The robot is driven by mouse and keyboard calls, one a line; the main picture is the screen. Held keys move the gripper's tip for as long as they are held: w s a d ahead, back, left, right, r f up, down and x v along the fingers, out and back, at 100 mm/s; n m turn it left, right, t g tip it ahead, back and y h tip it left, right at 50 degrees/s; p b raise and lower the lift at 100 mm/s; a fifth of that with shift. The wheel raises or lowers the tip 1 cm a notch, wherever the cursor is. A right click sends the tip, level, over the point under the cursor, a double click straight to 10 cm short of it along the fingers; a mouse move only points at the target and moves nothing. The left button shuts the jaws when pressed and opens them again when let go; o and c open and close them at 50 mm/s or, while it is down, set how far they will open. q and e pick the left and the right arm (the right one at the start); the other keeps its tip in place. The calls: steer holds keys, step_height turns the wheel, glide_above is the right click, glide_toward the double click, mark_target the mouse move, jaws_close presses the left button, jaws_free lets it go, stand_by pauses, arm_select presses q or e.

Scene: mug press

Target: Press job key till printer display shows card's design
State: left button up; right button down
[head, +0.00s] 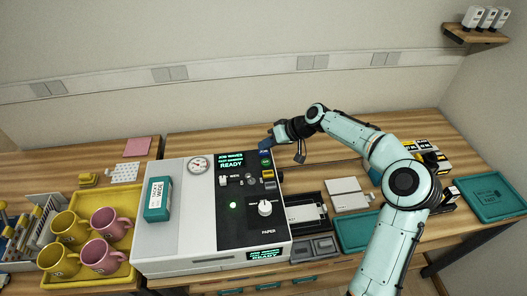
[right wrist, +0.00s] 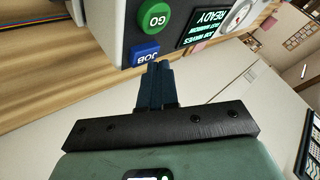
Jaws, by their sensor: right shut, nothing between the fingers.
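The printer (head: 185,235) stands at centre left in the head view. Its upper display (head: 230,160) reads "JOB WAVES" and "READY"; the middle line is too small to read surely. The display also shows upside down in the right wrist view (right wrist: 205,28). The blue JOB key (right wrist: 145,54) sits beside the green GO button (right wrist: 153,17). My right gripper (right wrist: 154,66) is shut and empty, its fingertips at the JOB key's near edge. I cannot tell whether they touch it. In the head view my right gripper (head: 272,143) is at the panel's top right corner. No card design is readable.
A teal box with a white label (head: 158,198) lies on the printer's left top. A yellow tray (head: 120,273) with pink and yellow mugs stands at left. A black tray (head: 303,200), pale blocks (head: 346,190) and a teal tray (head: 357,232) lie right of the printer.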

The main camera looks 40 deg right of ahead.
mark_target(267, 152)
arm_select(q)
steer(key=shift+s+f, duration=0.3)
steer(key=shift+f, duration=0.1)
arm_select(e)
steer(key=shift+f, duration=0.5)
arm_select(q)
steer(key=shift+r, duration=0.1)
arm_select(e)
steer(key=shift+r, duration=0.1)
arm_select(q)
steer(key=shift+w+r, duration=0.35)
arm_select(e)
steer(key=shift+r, duration=0.8)
steer(key=shift+r+p, duration=1)
steer(key=shift+r, duration=1.6)
arm_select(q)
steer(key=shift+w+r, duration=0.85)
steer(key=shift+r, duration=0.3)
arm_select(e)
steer(key=shift+f, duration=0.1)
